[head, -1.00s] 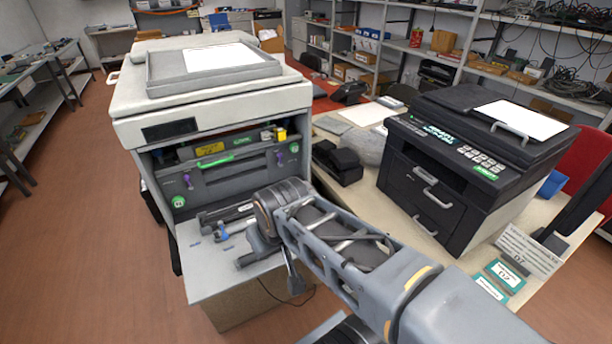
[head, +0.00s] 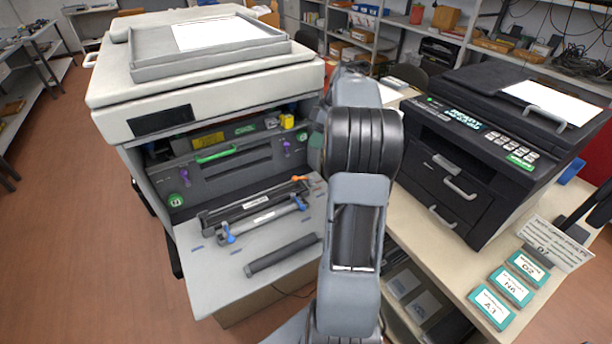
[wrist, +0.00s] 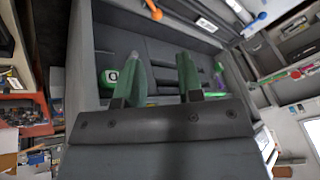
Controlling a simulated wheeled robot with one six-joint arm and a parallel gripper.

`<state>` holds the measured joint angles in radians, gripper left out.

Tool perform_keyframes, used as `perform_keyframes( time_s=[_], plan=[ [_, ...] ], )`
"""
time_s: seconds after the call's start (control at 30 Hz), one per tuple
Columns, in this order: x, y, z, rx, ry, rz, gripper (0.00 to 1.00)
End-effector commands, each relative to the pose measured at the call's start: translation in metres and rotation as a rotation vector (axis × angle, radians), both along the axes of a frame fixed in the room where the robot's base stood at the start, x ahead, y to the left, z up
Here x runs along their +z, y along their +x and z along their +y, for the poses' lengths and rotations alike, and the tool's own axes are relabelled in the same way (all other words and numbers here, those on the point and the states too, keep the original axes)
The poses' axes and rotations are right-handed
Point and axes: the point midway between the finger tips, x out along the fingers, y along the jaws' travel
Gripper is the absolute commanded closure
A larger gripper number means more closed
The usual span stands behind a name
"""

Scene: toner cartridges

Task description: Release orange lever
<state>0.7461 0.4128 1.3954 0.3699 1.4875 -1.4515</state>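The orange lever (head: 299,178) shows as a small orange tip at the far right end of a dark cartridge (head: 255,205) on the printer's lowered grey front panel. Blue levers (head: 229,236) sit at the ends of a bar alongside.
The large printer (head: 205,125) has its front open, with a green handle (head: 217,154) inside. A dark roller (head: 282,255) lies on the front panel. A black printer (head: 470,165) and teal-edged boxes (head: 510,285) stand on the table at right. The floor at left is clear.

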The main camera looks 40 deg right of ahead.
Motion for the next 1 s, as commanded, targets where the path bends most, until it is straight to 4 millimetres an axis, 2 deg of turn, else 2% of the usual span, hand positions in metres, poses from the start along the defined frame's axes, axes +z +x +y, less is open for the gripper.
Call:
perform_keyframes(
  time_s=[0.03,0.1,0.27,0.7,1.0],
  plan=[
    [-0.005,0.0,-0.011,0.014,0.01,-0.01,0.66],
    [-0.008,-0.001,-0.019,0.037,0.021,-0.025,0.66],
    [-0.019,0.0,-0.023,0.06,0.031,-0.038,0.66],
    [-0.091,0.012,0.009,0.062,0.031,-0.037,0.66],
    [-0.125,0.019,0.024,0.061,0.029,-0.038,0.66]
  ],
)
